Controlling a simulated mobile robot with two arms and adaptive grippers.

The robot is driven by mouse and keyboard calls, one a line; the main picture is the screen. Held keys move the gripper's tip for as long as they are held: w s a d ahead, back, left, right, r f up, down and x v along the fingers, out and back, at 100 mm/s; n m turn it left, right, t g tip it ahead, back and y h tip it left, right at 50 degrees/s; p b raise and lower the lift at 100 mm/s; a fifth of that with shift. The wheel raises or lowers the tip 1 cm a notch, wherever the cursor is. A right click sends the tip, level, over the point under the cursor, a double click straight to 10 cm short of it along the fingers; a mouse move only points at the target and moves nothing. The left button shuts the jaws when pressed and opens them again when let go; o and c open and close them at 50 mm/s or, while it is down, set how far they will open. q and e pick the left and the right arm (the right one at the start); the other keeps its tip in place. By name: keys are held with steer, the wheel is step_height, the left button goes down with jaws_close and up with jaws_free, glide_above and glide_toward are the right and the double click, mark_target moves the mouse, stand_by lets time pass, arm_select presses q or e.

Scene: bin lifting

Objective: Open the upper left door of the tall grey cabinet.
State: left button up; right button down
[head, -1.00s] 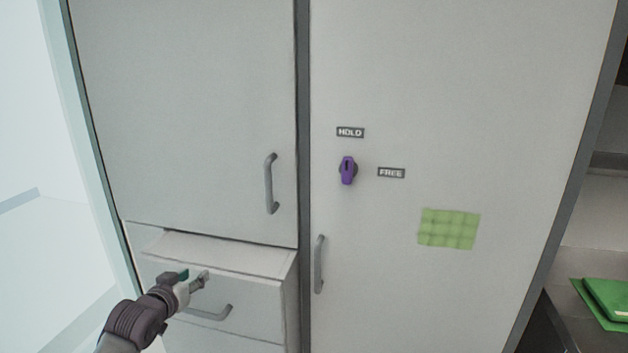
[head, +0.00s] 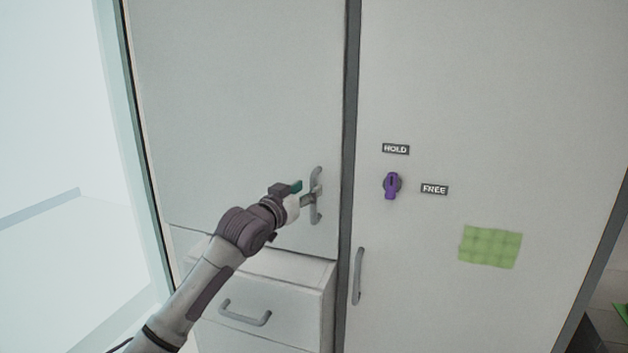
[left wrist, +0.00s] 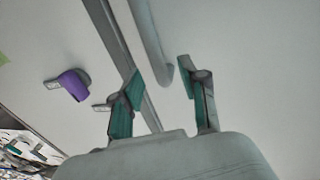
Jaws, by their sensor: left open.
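The upper left door (head: 230,110) of the tall grey cabinet is shut, flush with its frame. Its vertical grey bar handle (head: 316,175) is near the door's lower right corner. My left gripper (head: 308,192) is at this handle in the head view, its fingertips overlapping it. In the left wrist view the handle (left wrist: 150,45) comes down toward the space between the two open, green-padded fingers (left wrist: 160,88). Nothing is visibly clamped, and contact cannot be told. My right gripper is not in view.
Below the door, a drawer (head: 245,308) sticks out from the cabinet.

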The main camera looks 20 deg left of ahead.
mark_target(311, 187)
arm_select(q)
steer(key=shift+p+x, duration=0.35)
steer(key=shift+x, duration=1.5)
steer(key=shift+c, duration=0.3)
jaws_close()
